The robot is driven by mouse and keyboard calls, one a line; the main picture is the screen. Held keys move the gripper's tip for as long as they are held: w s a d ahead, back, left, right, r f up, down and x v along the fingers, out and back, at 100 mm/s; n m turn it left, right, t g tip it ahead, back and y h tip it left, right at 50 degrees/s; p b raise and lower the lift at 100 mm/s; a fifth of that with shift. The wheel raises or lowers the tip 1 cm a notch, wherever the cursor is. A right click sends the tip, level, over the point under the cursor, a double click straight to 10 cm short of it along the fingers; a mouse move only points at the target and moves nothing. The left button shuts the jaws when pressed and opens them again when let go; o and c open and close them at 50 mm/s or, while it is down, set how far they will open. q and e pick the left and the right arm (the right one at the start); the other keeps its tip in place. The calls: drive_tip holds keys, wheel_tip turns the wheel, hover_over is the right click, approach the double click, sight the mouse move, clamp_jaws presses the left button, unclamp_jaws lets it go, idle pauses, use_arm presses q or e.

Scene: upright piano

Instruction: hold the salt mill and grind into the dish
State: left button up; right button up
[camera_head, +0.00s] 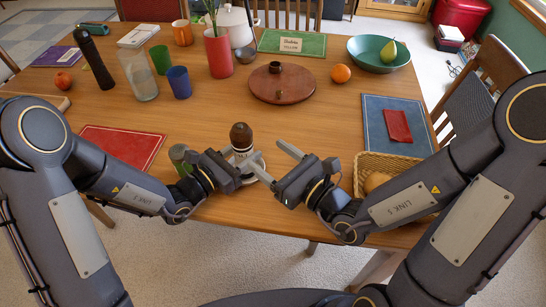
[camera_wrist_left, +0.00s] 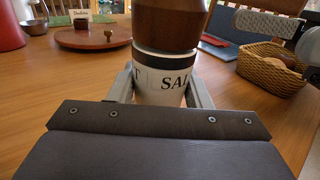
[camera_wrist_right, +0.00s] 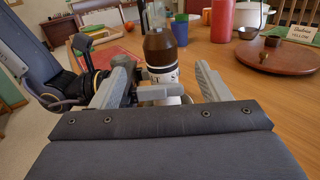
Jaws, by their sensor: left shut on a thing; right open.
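The salt mill (camera_head: 241,137) has a dark brown wooden top and a white lower body lettered "SAL…". It stands upright near the table's front edge. My left gripper (camera_wrist_left: 160,88) is shut on its white body, one finger on each side; the brown top (camera_wrist_left: 168,22) is free above. My right gripper (camera_head: 262,154) is open and empty, just right of the mill. In the right wrist view the mill (camera_wrist_right: 164,60) shows beyond and between its open fingers. A white rim, seemingly the dish (camera_head: 258,160), shows beside the mill, mostly hidden by the grippers.
A green tumbler (camera_head: 179,156) stands close to my left gripper. A wicker basket (camera_head: 362,172) is right of my right gripper. A red placemat (camera_head: 118,146) lies left, a blue one (camera_head: 372,128) right, and a round wooden board (camera_head: 282,92) behind. The wood between is clear.

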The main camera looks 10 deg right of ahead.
drive_tip(key=w+r+n+g+y, duration=0.1)
drive_tip(key=w+r+n+y, duration=0.1)
drive_tip(key=w+r+y, duration=0.2)
drive_tip(key=n+g+y, duration=0.3)
drive_tip(key=n+g, duration=0.4)
drive_tip(key=g, duration=0.4)
approach(232, 135)
drive_tip(key=w+a, duration=0.1)
drive_tip(key=a, duration=0.2)
drive_tip(key=a+f, duration=0.1)
drive_tip(key=a, duration=0.2)
drive_tip(key=w+a, duration=0.1)
drive_tip(key=a, duration=0.3)
drive_tip(key=shift+w+f, duration=0.2)
drive_tip(key=shift+w, duration=0.1)
